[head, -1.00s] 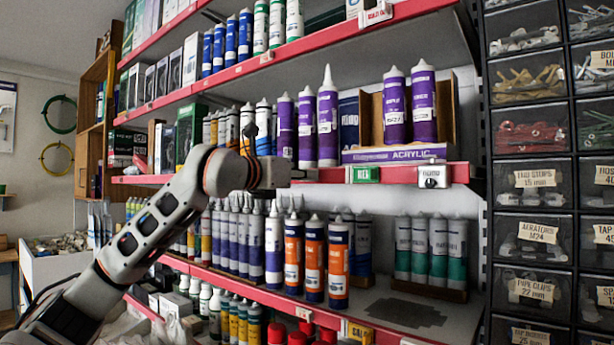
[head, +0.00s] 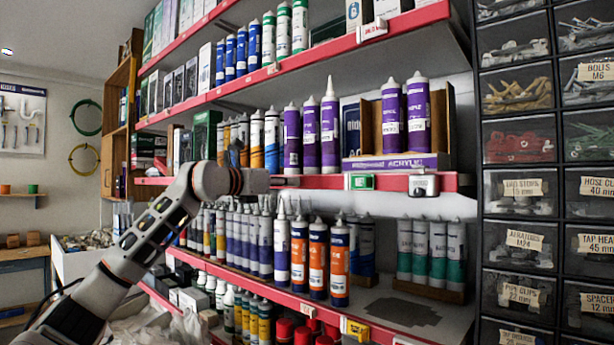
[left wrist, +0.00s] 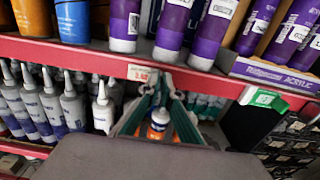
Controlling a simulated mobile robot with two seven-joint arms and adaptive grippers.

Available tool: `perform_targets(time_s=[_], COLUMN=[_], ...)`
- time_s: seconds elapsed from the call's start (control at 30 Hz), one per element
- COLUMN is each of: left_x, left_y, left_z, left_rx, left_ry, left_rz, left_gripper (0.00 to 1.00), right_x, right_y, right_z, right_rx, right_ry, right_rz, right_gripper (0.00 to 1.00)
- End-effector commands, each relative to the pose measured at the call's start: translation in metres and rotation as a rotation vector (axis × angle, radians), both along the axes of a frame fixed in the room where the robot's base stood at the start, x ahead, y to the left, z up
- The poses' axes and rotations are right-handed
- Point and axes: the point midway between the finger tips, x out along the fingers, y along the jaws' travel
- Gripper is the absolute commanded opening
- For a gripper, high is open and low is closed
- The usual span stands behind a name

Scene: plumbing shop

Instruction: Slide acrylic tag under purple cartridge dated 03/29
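Three purple cartridges (head: 310,140) stand on the middle shelf. Two more purple cartridges (head: 405,118) stand in an open box with "ACRYLIC" on its front. I cannot read their dates reliably. A white price tag (left wrist: 142,73) sits on the red shelf edge below the left purple group. A green tag (head: 361,181) is on the edge to its right, also in the left wrist view (left wrist: 265,98). My left gripper (head: 288,181) is at the shelf edge, below the three cartridges. In the left wrist view its fingers (left wrist: 162,82) are apart, tips beside the white tag. My right gripper is not in view.
A white tag holder (head: 424,185) is further right on the edge. Orange cartridges (head: 319,258) and grey-and-purple ones (head: 253,240) stand on the shelf below my gripper. Drawers (head: 517,190) rise on the right. The lower shelf has a bare patch (head: 400,312).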

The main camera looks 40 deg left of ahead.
Motion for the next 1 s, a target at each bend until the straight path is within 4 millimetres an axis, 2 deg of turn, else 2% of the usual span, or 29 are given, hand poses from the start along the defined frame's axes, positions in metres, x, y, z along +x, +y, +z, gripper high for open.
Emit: perform_targets(time_s=[0.03,0.1,0.23,0.57,0.6,0.63,1.0], left_x=[-0.001,0.001,0.002,0.003,0.003,0.003,0.001], left_y=[0.013,0.026,0.039,0.040,0.040,0.040,0.040], left_z=[0.007,0.008,0.005,0.002,0.002,0.002,0.002], left_rx=[-0.003,-0.001,0.000,0.001,0.001,0.001,0.001], left_ry=[-0.003,-0.004,-0.005,-0.005,-0.004,-0.004,-0.004], left_rz=[0.002,0.000,0.000,-0.002,-0.002,-0.002,-0.001], left_gripper=[0.00,0.00,0.00,0.00,0.14,0.21,0.21], right_x=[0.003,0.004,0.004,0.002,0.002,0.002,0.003], right_y=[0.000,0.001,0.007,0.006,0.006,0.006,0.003], right_z=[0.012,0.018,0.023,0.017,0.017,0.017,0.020], right_rx=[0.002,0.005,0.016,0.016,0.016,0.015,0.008], right_ry=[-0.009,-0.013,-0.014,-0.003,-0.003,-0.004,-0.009], right_rz=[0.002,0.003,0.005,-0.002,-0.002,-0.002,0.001], right_gripper=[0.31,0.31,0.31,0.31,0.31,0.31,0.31])
